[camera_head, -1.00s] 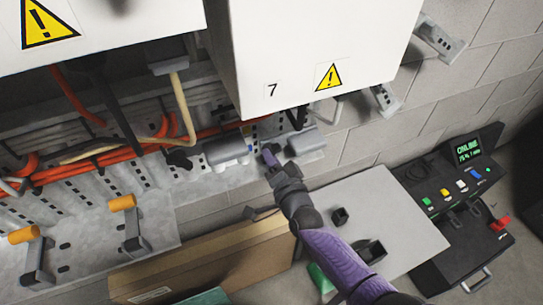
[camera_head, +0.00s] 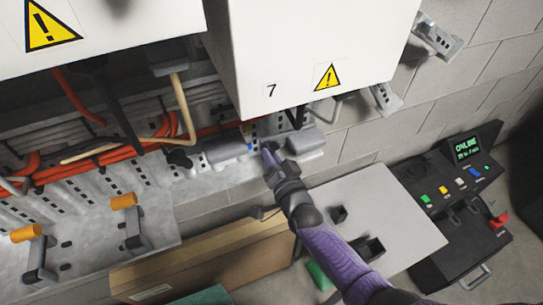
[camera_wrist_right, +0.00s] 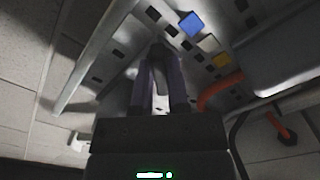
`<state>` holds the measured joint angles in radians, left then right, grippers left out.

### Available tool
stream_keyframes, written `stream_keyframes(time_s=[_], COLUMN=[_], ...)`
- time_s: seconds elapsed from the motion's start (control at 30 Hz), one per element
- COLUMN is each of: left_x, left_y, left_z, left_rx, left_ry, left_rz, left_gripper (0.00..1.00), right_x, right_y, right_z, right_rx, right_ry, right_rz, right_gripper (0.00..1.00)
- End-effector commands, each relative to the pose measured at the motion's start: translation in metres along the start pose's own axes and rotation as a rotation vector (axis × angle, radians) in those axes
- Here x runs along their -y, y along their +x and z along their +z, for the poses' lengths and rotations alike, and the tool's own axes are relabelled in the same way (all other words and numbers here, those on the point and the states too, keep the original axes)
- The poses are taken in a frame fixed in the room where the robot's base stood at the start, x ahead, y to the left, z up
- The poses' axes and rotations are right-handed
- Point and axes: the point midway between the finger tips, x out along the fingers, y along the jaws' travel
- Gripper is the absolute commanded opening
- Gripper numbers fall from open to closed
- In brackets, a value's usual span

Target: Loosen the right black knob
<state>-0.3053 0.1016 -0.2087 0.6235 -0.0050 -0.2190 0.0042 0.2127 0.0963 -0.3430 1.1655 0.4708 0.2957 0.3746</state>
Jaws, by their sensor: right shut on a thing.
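My right gripper (camera_head: 268,150) reaches up to the metal rail under the white cabinet marked 7, between two grey cylindrical housings. Another black knob (camera_head: 178,158) sits on the same rail to the left, beside the left grey housing (camera_head: 225,150). My left gripper is not in view.
The white cabinet (camera_head: 310,60) hangs just above the gripper. Orange cables (camera_head: 90,170) run along the rail at left. Orange-ended handles (camera_head: 123,201) stand at lower left. A cardboard box (camera_head: 205,262), a grey board (camera_head: 395,215) and a black control unit (camera_head: 455,185) lie below.

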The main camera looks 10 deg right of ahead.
Motion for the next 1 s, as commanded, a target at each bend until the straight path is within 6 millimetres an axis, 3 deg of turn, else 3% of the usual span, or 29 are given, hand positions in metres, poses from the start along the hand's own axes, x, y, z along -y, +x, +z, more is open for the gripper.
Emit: stream_keyframes(time_s=[0.07,0.1,0.27,0.6,1.0], left_x=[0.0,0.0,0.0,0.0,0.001], left_y=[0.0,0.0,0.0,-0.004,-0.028], left_z=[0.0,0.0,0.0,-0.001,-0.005], left_rx=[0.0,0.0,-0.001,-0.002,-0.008], left_ry=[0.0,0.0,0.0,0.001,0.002], left_rz=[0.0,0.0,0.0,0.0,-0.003], left_gripper=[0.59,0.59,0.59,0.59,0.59], right_x=[-0.001,-0.001,-0.001,0.0,0.0], right_y=[-0.001,-0.001,-0.001,-0.006,-0.089], right_z=[0.002,0.002,0.001,-0.001,-0.001], right_rx=[0.004,0.004,0.003,0.002,0.004], right_ry=[-0.002,-0.002,-0.001,0.0,0.0], right_rz=[0.002,0.002,0.002,0.001,0.002], right_gripper=[0.0,0.23,0.54,0.54,0.54])
